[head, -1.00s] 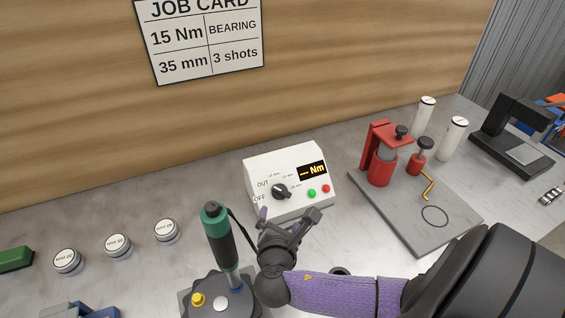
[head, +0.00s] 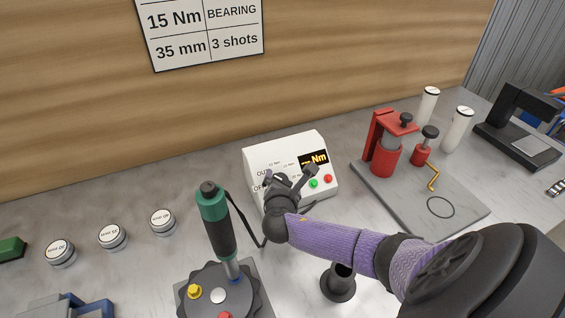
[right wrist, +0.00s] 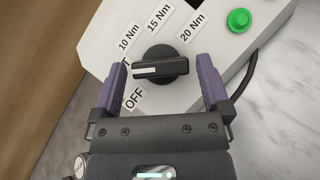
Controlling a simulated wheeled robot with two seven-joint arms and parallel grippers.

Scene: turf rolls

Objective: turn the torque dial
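The torque dial (right wrist: 160,68) is a black knob on the white control box (head: 310,149). In the right wrist view its white mark points left, toward a mostly hidden label ending in T. OFF, 10 Nm, 15 Nm and 20 Nm labels surround it. My right gripper (right wrist: 163,64) is open, with one purple finger on each side of the knob and gaps showing. In the head view my right gripper (head: 291,180) covers the knob. The box's amber display (head: 314,160) shows Nm, its left part hidden. My left gripper is not in view.
A green-handled driver (head: 214,215) stands left of my right arm, its dark cable passing near my gripper. A green button (head: 313,183) and red button (head: 328,178) sit right of the dial. A red press (head: 385,150) on a grey plate (head: 400,205) stands farther right.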

